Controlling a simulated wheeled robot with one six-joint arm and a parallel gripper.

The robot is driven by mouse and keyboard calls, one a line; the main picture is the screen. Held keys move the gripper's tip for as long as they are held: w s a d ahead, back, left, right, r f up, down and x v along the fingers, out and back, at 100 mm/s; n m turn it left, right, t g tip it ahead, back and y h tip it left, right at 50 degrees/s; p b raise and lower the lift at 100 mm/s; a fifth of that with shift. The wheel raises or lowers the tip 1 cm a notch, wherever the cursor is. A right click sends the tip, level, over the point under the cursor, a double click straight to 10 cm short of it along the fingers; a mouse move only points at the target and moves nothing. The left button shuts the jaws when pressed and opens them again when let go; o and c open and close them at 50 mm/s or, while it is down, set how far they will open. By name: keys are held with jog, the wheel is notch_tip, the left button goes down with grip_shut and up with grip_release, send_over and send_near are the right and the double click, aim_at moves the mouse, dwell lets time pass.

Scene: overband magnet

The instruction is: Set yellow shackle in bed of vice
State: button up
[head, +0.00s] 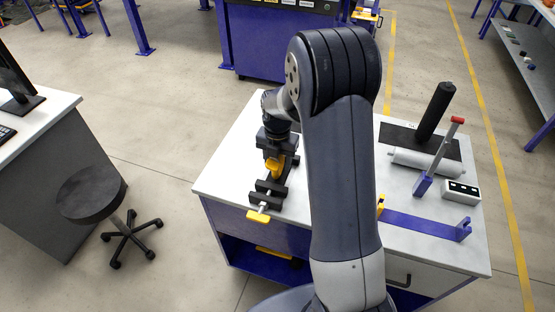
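The yellow shackle (275,167) is at the end of my arm, over the vice in the head view. My gripper (277,153) is dark, points down and appears shut on the shackle's upper part; its fingertips are small and partly hidden. The black vice (268,192) stands near the left front edge of the white-topped bench, with a yellow handle (258,216) at its front. The shackle's lower end overlaps the vice in this view, and I cannot tell whether it touches the bed.
The bench top (228,165) is clear left of the vice. Right of my arm are a black roller (435,110), a red-tipped lever (440,155), a small white box (462,190) and a blue strip bracket (425,225). A stool (92,195) stands at left.

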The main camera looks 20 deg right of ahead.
jog(key=shift+o, duration=0.2)
notch_tip(320, 180, up, 11)
jog(key=shift+f+b, duration=0.1)
jog(key=shift+b, duration=0.25)
dwell(0.4)
notch_tip(320, 180, down, 11)
jog(key=shift+p, duration=0.35)
notch_tip(320, 180, up, 2)
jog(key=shift+r+p, duration=0.1)
jog(key=shift+p, duration=0.65)
jog(key=shift+r, duration=0.35)
jog(key=shift+d+r, duration=0.1)
